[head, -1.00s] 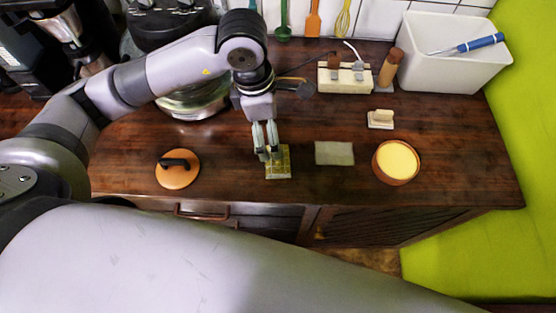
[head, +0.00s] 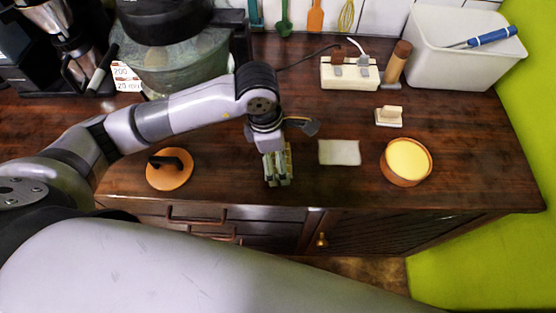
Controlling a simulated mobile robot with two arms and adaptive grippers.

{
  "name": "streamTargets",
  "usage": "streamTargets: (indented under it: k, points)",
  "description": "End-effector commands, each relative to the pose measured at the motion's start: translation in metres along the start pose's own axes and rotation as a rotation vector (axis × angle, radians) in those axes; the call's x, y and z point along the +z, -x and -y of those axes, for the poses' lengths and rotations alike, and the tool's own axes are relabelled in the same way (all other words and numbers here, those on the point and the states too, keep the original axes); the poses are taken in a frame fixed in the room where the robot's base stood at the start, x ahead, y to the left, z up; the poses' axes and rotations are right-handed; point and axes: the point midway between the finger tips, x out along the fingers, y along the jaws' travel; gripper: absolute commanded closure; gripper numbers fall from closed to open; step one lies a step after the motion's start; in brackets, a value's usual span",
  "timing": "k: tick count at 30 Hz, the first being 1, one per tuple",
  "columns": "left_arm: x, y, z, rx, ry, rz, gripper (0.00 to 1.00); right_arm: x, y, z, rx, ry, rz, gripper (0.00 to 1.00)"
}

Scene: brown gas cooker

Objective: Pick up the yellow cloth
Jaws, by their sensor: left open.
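The yellow cloth is a small flat olive-yellow piece (head: 289,157) on the brown wooden counter, in the middle of the head view. My left gripper (head: 277,170) points down right over it, and its fingers hide most of the cloth. Only a narrow strip shows along the right side of the fingers. The gripper is open; whether its fingertips touch the cloth or the counter cannot be told. My right gripper is not in view.
A pale grey-green cloth (head: 339,152) lies just right of the gripper. An orange lid (head: 170,169) with a dark handle is to the left.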

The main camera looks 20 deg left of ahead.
Motion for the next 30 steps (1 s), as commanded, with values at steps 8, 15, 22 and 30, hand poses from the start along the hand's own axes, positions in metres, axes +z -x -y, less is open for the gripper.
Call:
streamTargets:
  k: [8,15,22,30]
  points:
    - [0.0002,0.0003,-0.0003,0.001,0.000,0.000,0.07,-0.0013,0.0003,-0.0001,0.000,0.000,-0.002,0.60]
    - [0.0001,0.0004,-0.0004,0.001,0.000,0.000,0.23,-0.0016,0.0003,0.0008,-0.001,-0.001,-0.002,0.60]
    - [0.0000,0.0004,-0.0004,0.001,0.000,0.000,0.38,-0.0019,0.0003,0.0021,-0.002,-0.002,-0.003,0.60]
    - [0.0000,0.0004,-0.0004,0.001,0.000,0.000,0.49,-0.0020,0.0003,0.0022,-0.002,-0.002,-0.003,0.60]
